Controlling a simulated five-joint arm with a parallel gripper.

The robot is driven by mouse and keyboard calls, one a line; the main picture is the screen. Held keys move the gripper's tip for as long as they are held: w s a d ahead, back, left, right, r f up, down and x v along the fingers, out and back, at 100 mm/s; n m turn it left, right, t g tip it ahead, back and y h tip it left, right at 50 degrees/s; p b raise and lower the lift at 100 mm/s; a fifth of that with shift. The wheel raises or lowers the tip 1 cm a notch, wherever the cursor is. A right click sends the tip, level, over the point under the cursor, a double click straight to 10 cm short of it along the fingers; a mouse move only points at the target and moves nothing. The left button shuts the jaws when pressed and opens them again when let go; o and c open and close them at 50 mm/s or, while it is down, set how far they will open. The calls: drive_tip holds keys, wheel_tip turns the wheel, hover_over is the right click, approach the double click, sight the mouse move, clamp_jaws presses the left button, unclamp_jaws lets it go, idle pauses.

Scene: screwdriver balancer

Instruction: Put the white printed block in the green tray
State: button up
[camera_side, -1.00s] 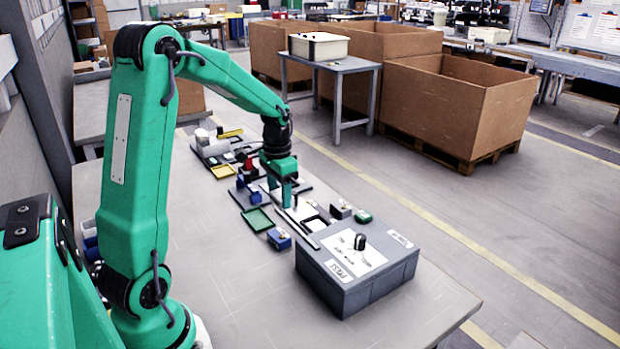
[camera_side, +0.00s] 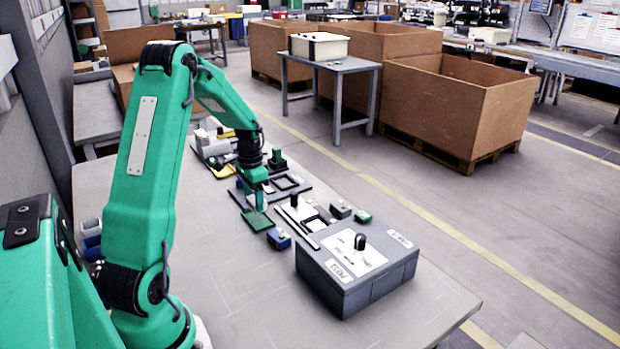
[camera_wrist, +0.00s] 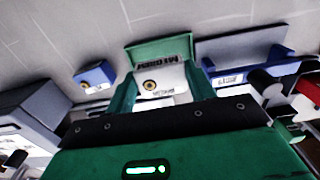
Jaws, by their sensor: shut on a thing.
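My gripper (camera_side: 257,206) is low over the green tray (camera_side: 258,224) in the side view. It is shut on the white printed block (camera_wrist: 160,82), which shows between the green fingers in the wrist view, with a dark and yellow round mark and small print on it. The green tray (camera_wrist: 160,50) shows just beyond the block in the wrist view, with dark lettering on it. The block is mostly hidden by the fingers in the side view. I cannot tell whether it touches the tray floor.
A blue block (camera_side: 279,239) stands close to the right of the tray; it also shows in the wrist view (camera_wrist: 95,75). A large grey box with a black knob (camera_side: 357,266) stands at the front right. Dark fixtures and small parts crowd behind the tray. The table in front is bare.

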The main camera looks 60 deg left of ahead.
drive_tip(key=shift+f, duration=2.05)
drive_tip(key=shift+f, duration=0.1)
drive_tip(key=o, duration=1.1)
wheel_tip(320, 180, up, 12)
